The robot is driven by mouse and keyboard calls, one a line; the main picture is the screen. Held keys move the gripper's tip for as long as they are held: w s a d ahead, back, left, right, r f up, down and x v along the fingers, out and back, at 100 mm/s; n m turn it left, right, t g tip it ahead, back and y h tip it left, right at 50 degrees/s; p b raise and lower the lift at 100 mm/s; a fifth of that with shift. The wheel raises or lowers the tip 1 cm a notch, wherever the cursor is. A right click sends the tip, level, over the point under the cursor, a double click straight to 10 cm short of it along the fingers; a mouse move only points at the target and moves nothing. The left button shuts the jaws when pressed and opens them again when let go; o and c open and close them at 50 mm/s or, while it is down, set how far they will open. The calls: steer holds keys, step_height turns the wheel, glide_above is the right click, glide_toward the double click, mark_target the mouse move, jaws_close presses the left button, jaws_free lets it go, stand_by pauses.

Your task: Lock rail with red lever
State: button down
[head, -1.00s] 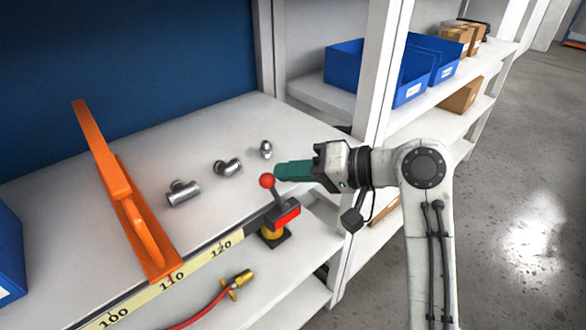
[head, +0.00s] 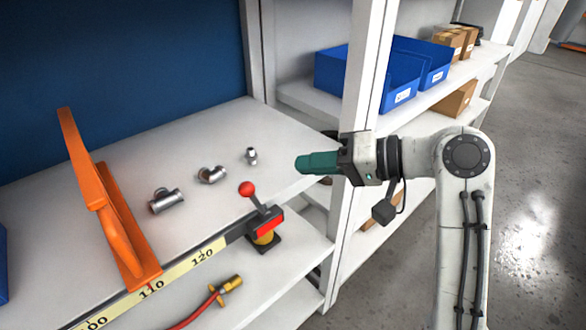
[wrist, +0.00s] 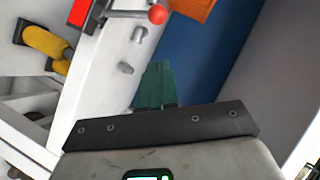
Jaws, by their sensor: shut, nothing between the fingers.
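The red lever (head: 248,190) is a red ball on a short metal stem. It rises from a dark block with a red face (head: 269,225) at the right end of the yellow scale rail (head: 185,265). The stem leans up and to the left in the head view. The red ball also shows at the top of the wrist view (wrist: 157,14). My gripper (head: 299,166) has green fingers, shut and empty. It is right of and above the lever, apart from it. The green fingers show in the wrist view (wrist: 157,66). An orange bracket (head: 105,205) stands at the rail near 110.
Several metal pipe fittings (head: 166,200) lie on the white shelf (head: 200,130). A red hose with a brass end (head: 228,284) lies on the lower shelf. A white upright post (head: 357,90) stands close behind my gripper. Blue bins (head: 400,80) sit beyond it.

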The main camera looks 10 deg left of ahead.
steer(key=shift+b+v, duration=0.45)
steer(key=shift+v, duration=2.2)
steer(key=shift+w, duration=0.1)
steer(key=s+d+f+m+t+h, duration=0.15)
steer(key=s+d+f, duration=0.25)
steer(key=f, duration=0.6)
steer(key=s+d+f+m+h, duration=0.1)
steer(key=s+d+f+h, duration=0.3)
steer(key=f, duration=0.5)
steer(key=s+d+f+m+t+h, duration=0.1)
steer(key=s+d+f+m+h, duration=0.3)
steer(key=f, duration=0.6)
steer(key=s+d+f+g+h, duration=0.1)
steer(key=s+d+f, duration=0.2)
steer(key=s, duration=0.4)
steer(key=s+d+f+n+g+h, duration=0.1)
steer(key=s+d+f+h, duration=0.1)
steer(key=s+d, duration=0.4)
steer(key=s+d+f+g+h, duration=0.1)
steer(key=s+d+f, duration=0.3)
steer(key=s, duration=0.4)
steer(key=shift+s+d+n+g+h, duration=0.35)
steer(key=shift+s+d+h, duration=0.1)
steer(key=shift+d, duration=0.25)
steer(key=shift+f, duration=0.1)
